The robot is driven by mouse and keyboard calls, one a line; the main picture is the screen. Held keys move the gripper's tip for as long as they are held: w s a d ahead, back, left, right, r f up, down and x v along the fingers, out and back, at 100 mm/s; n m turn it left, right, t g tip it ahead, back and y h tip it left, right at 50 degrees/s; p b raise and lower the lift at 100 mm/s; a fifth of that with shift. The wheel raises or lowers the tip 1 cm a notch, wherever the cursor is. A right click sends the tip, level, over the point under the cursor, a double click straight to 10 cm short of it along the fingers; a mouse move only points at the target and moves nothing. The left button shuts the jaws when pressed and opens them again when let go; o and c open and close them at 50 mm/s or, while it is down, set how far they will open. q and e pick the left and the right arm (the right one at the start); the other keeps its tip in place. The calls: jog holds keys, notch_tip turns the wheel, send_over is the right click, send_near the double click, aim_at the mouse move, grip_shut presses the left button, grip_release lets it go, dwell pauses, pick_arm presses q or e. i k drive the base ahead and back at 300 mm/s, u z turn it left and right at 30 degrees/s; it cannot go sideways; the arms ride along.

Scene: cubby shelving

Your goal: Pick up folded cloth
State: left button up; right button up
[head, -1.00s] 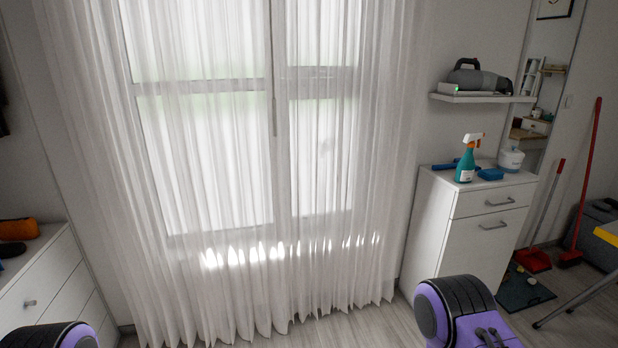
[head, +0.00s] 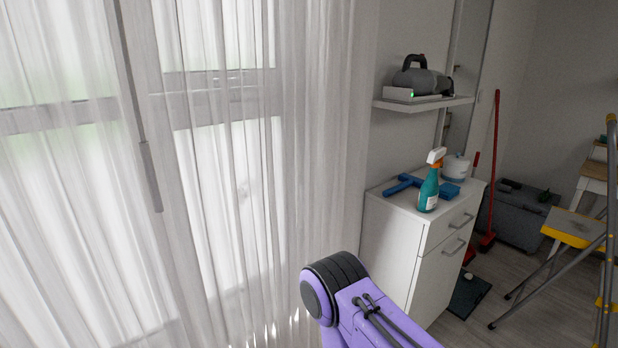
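I see no folded cloth that I can make out in the head view. A purple and black link of my arm shows at the bottom centre, in front of the white cabinet. Neither gripper shows in the view, so I cannot see their fingers.
A white cabinet (head: 389,250) holds a teal spray bottle (head: 430,182), a blue squeegee (head: 402,184), a blue sponge (head: 449,191) and a white tub (head: 456,168). A shelf (head: 424,104) bears a handheld vacuum (head: 421,78). A stepladder (head: 575,229) and grey toolbox (head: 517,216) stand right. Curtains (head: 290,150) fill the left.

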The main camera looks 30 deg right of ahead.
aim_at(448, 191)
jog(key=z, duration=2.6)
jog(key=i, duration=2)
jog(key=u, duration=1.6)
